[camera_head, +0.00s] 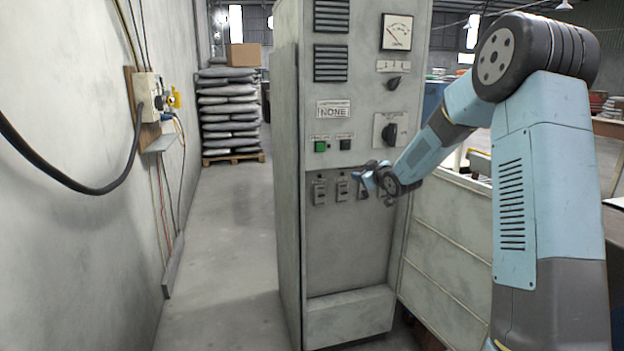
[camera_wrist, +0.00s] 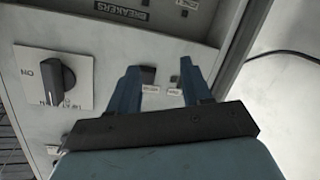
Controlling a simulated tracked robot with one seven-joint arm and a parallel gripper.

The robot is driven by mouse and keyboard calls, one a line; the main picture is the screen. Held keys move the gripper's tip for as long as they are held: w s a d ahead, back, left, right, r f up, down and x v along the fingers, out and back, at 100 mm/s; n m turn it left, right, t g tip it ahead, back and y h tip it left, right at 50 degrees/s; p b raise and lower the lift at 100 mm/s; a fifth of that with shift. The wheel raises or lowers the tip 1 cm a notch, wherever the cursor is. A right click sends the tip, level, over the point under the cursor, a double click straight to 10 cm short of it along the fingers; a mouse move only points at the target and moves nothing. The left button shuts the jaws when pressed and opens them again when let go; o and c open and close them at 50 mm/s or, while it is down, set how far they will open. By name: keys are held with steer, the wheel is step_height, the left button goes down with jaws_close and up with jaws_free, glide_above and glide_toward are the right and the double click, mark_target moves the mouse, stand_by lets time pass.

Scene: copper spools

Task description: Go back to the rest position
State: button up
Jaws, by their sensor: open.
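My gripper (camera_head: 364,182) is in front of the tall grey control cabinet (camera_head: 347,275), at the height of its row of breakers (camera_head: 320,192). In the wrist view, the two blue fingers of my gripper (camera_wrist: 160,72) stand apart with nothing held between them. Small pale labels (camera_wrist: 150,88) on the panel show in the gap. I cannot tell whether the fingertips touch the panel. My arm is bent and reaches in from the right side of the head view. It hides part of the cabinet's right side.
A rotary knob (camera_head: 389,134), a green button (camera_head: 320,146) and a meter (camera_head: 397,32) are on the cabinet front. A wall with a hanging cable (camera_head: 75,184) is at left. Stacked sacks (camera_head: 229,110) stand behind. The floor between wall and cabinet (camera_head: 225,240) is clear.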

steer(key=s+d+r+m+g+h, duration=0.15)
steer(key=s+r, duration=0.25)
steer(key=s, duration=0.4)
steer(key=s+d+r+m+g+h, duration=0.1)
steer(key=s+d+r+m+h, duration=0.15)
steer(key=s, duration=0.65)
steer(key=s+d+r+m+g+h, duration=0.15)
steer(key=s+r, duration=0.25)
steer(key=s, duration=0.4)
steer(key=s+f+m+g, duration=0.2)
steer(key=s+g, duration=0.3)
steer(key=s, duration=2.4)
steer(key=shift+d+f+m, duration=0.25)
steer(key=shift+d+m, duration=0.2)
steer(key=shift+m, duration=0.3)
